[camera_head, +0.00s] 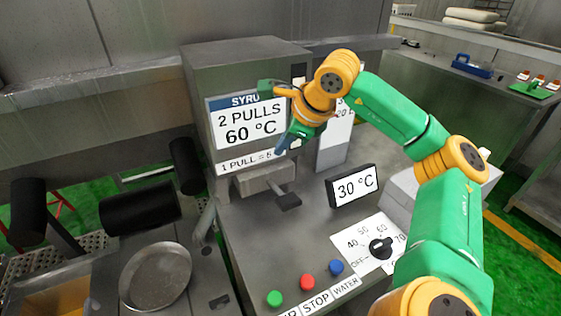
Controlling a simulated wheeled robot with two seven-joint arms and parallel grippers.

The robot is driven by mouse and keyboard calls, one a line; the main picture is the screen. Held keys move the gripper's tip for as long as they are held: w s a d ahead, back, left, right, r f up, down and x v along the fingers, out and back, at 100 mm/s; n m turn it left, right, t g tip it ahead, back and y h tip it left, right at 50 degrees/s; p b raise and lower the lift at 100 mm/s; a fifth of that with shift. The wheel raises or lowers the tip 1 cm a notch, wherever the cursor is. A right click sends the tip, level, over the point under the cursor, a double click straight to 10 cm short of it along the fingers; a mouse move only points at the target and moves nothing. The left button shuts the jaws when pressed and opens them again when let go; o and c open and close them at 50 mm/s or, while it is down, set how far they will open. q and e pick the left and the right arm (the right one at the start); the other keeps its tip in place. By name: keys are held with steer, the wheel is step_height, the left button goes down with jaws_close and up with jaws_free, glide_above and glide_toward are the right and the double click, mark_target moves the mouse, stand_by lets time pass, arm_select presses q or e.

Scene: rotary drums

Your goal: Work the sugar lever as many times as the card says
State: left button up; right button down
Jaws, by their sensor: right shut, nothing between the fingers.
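The card (235,120) on the grey machine reads "2 PULLS" and "60 °C" under a blue "SYRU" heading; my arm hides its right edge. A label (236,164) below it begins "1 PULL = 5", and the rest is hidden. A small dark knob (298,73) shows at the card's upper right, behind my arm; I cannot tell for sure that it is the sugar lever. My right gripper (283,144) is shut and empty, in front of the machine at the card's lower right. My left gripper is not in view.
A display (353,186) reads "30 °C". A black dial (381,248) sits on a temperature plate. Green (274,298), red (307,282) and blue (336,267) buttons line the front. A round metal pan (155,277) and black cylinders (138,208) are at left.

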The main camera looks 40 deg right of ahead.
mark_target(285, 194)
steer(key=f+b, duration=0.2)
steer(key=s+f+b, duration=0.1)
steer(key=f+b, duration=0.1)
steer(key=f, duration=0.1)
steer(key=f+b, duration=0.2)
steer(key=shift+s+a+f, duration=0.3)
steer(key=shift+s+f+b, duration=0.15)
steer(key=shift+f+b, duration=0.15)
steer(key=shift+b, duration=0.3)
steer(key=shift+f, duration=0.1)
stand_by(1.1)
steer(key=shift+s+a+f+b, duration=0.1)
steer(key=shift+f+b, duration=0.2)
steer(key=shift+b, duration=0.25)
